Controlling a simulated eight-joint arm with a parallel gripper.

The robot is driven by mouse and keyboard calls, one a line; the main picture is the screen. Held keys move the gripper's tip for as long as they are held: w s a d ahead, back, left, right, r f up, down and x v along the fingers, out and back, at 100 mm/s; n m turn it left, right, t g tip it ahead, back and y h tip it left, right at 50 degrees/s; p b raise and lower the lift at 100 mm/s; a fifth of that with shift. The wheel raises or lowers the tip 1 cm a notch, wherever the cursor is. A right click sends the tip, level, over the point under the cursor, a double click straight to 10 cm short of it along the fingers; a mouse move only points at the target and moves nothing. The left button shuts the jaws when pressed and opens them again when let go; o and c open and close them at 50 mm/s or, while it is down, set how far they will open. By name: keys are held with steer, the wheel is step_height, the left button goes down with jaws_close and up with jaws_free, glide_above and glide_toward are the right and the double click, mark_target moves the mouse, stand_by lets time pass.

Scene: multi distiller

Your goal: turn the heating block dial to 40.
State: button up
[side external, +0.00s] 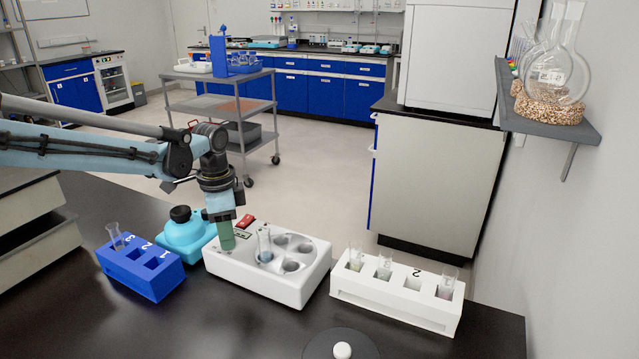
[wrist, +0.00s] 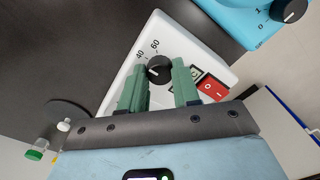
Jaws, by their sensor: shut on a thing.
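The white heating block (side external: 263,284) stands on the dark bench in the side external view, with a glass flask (side external: 264,246) in one of its round wells. My gripper (side external: 227,236) points down at the block's left end and hides the dial there. In the wrist view the black dial (wrist: 159,68) sits on the white panel, with the printed numbers 40 and 60 beside it. The green fingers of my gripper (wrist: 160,82) are on either side of the dial, shut on it. The dial's exact setting is too small to read.
A red switch (side external: 246,221) is close beside my gripper. A cyan device (side external: 184,237) and a blue rack (side external: 143,272) stand to the left. A white rack (side external: 395,298) with several glass vessels stands to the right. The bench front is mostly clear.

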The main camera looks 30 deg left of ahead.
steer(key=o, duration=1.1)
steer(key=shift+c, duration=0.2)
step_height(320, 180, up, 12)
steer(key=shift+r, duration=0.1)
steer(key=s+f+n+t, duration=0.2)
steer(key=s+n+t, duration=0.1)
steer(key=s, duration=0.5)
steer(key=s+f+n+t, duration=0.3)
steer(key=s+n, duration=0.3)
steer(key=s, duration=0.3)
steer(key=shift+a+f+t, duration=0.25)
steer(key=shift+a+t, duration=0.2)
steer(key=shift+t, duration=0.15)
